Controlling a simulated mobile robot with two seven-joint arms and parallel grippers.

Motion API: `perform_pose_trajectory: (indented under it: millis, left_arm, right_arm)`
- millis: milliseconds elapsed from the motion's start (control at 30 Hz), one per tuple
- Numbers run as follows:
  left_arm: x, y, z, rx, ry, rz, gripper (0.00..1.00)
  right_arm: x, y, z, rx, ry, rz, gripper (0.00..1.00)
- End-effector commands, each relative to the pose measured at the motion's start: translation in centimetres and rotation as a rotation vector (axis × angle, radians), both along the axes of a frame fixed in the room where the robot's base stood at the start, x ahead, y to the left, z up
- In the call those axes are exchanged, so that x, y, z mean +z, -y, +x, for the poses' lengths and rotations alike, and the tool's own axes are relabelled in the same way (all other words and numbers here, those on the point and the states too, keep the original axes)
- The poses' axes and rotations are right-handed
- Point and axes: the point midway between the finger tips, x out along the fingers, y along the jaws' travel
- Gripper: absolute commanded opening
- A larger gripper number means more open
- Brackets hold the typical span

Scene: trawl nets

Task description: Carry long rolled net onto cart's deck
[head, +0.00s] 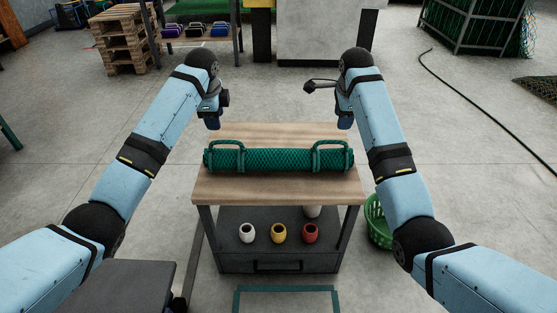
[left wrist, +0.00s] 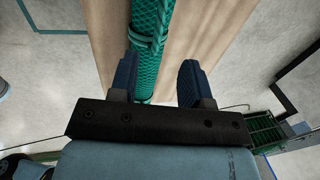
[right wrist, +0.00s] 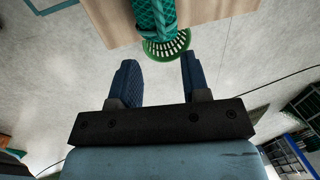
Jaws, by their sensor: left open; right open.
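A long rolled green net (head: 278,159) lies crosswise on the wooden top (head: 280,187) of a workbench, with a loop handle near each end. My left gripper (head: 212,121) is open and empty above the bench's left far corner, apart from the net. The left wrist view (left wrist: 157,82) shows the net beyond its fingers. My right gripper (head: 345,120) is open and empty near the right far corner. The right wrist view (right wrist: 160,78) shows the net's end ahead of its fingers. I cannot clearly identify the cart.
White, yellow and red spools (head: 279,233) stand on the bench's lower shelf. A green basket (head: 379,226) is on the floor at its right. A dark flat surface (head: 125,287) shows at lower left. A teal outline (head: 287,290) marks the floor in front. Pallets (head: 123,40) are stacked behind.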

Motion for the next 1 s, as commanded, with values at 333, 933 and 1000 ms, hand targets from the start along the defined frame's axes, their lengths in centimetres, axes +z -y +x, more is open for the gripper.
perform_pose_trajectory:
  millis: [333, 933, 1000]
  left_arm:
    - [-6.9, 0.0, 1.3, 0.001, -0.004, 0.0, 0.44]
    - [-10.8, 0.0, 2.1, 0.001, 0.0, 0.0, 0.44]
    - [-10.8, 0.0, 2.1, 0.001, 0.0, 0.0, 0.44]
  right_arm:
    - [-6.9, 0.1, 1.3, 0.001, -0.003, -0.002, 0.43]
    - [-10.8, 0.0, 2.1, 0.001, 0.0, -0.001, 0.43]
    - [-10.8, 0.0, 2.1, 0.001, 0.0, -0.001, 0.43]
